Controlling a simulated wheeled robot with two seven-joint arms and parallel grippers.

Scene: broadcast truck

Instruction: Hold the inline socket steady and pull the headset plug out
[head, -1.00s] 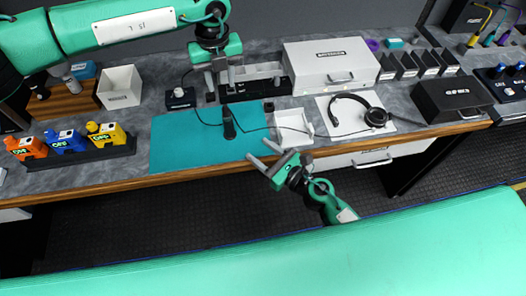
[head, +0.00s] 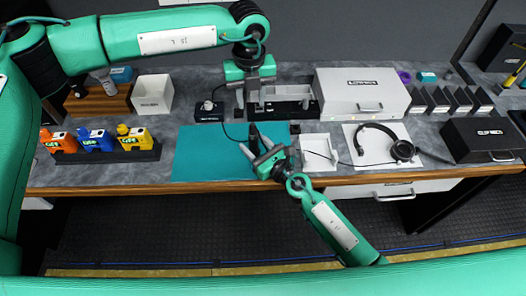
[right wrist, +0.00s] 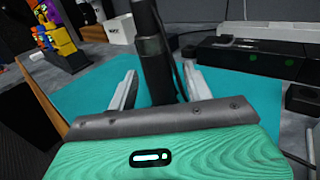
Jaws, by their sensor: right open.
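The black inline socket, with the plug end not clearly told apart from it (head: 254,134), is a dark upright cylinder over the teal mat. In the right wrist view this black cylinder (right wrist: 154,62) rises between my fingers, with cable at its top. My right gripper (head: 256,147) is open, its fingers on either side of the cylinder with gaps showing. My left gripper (head: 252,100) is higher and farther back, pointing down with its fingers apart and nothing seen between them. The headset (head: 385,143) lies on a white sheet to the right, its cable running left.
The teal mat (head: 205,158) is mostly clear. A white open tray (head: 318,150) stands right of it. A small black box with a knob (head: 208,111) and a grey-black fixture (head: 290,106) stand behind. A white case (head: 361,93) is at back right; colored battery-like units (head: 96,141) stand left.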

